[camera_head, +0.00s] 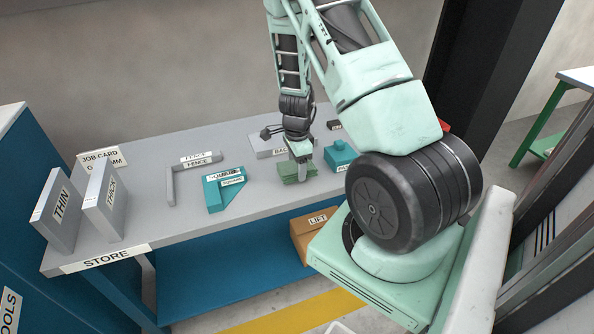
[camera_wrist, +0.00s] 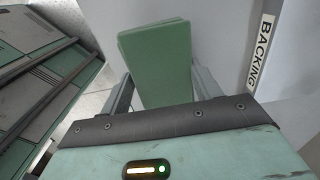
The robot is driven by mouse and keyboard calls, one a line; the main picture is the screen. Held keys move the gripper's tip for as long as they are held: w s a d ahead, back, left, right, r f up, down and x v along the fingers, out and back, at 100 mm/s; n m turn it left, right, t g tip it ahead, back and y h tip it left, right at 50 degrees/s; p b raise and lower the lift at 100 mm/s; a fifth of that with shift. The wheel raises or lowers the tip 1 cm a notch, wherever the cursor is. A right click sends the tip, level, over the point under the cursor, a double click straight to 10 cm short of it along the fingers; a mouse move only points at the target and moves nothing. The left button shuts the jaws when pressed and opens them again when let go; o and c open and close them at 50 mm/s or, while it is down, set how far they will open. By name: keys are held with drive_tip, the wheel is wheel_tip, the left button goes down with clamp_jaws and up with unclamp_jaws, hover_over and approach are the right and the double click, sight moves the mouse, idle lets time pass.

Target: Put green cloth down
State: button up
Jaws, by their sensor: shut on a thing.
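The green cloth (camera_head: 292,179) is a folded, flat pad at the front part of the grey bench top in the head view. My gripper (camera_head: 301,165) points down over it and is shut on it. In the wrist view the green cloth (camera_wrist: 157,60) sticks out from between the two fingers of my gripper (camera_wrist: 158,88). The cloth is at or just above the bench surface; I cannot tell whether it touches. The gripped edge of the cloth is partly hidden by the gripper.
The grey bench (camera_head: 150,228) marked STORE holds a teal square (camera_head: 222,190), a fence (camera_head: 184,177) and upright THIN (camera_head: 57,210) and THICK (camera_head: 104,204) blocks. A teal block (camera_head: 340,157) stands right of the cloth. Bare bench lies between square and cloth.

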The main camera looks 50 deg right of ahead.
drive_tip(key=shift+f, duration=1.15)
drive_tip(key=shift+f, duration=0.2)
drive_tip(key=o, duration=1.2)
drive_tip(key=shift+r, duration=0.1)
